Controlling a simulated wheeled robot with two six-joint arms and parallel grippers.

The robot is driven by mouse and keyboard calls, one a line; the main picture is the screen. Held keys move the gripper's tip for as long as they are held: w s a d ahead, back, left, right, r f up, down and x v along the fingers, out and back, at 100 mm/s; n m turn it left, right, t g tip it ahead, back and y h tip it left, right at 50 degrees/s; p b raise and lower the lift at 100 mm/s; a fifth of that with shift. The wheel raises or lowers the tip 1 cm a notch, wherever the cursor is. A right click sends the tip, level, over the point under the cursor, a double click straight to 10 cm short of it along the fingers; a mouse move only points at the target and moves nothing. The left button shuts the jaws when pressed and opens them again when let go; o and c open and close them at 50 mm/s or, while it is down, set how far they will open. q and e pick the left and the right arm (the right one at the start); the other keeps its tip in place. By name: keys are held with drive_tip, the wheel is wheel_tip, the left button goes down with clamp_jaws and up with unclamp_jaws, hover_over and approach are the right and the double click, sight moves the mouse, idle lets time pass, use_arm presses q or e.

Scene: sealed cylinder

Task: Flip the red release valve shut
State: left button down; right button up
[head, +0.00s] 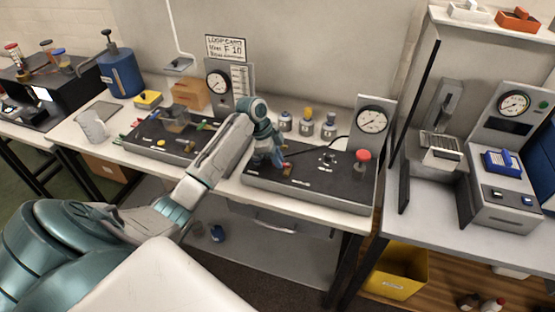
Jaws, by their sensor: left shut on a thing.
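A small red part, which looks like the red release valve (287,171), sits on the left side of the black-topped panel (325,187) on the middle bench. My left gripper (281,164) reaches down over the panel and is shut on this red part. The fingers hide much of it, so its exact angle is hard to tell. A red round knob (363,156) stands upright on a post at the panel's right side, apart from the gripper. My right gripper is out of view.
A round gauge (373,120) stands behind the panel. Several small capped bottles (306,122) line the back. Another black panel (165,140) with a gauge (218,82) lies to the left. A grey machine (505,190) stands on the right bench. A yellow bin (398,276) is below.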

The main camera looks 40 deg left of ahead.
use_arm(q)
drive_tip(key=shift+w+a+r+m+g+b, duration=0.1)
drive_tip(key=shift+w+m+g+b, duration=0.2)
drive_tip(key=shift+m, duration=0.6)
drive_tip(key=c, duration=1.4)
unclamp_jaws()
drive_tip(key=shift+c, duration=0.2)
drive_tip(key=shift+a+r+b, duration=0.25)
drive_tip(key=shift+r+b, duration=0.05)
drive_tip(key=shift+r, duration=0.1)
drive_tip(key=b+v, duration=0.3)
drive_tip(key=v, duration=0.6)
drive_tip(key=shift+a+r, duration=0.15)
drive_tip(key=shift+r, duration=0.2)
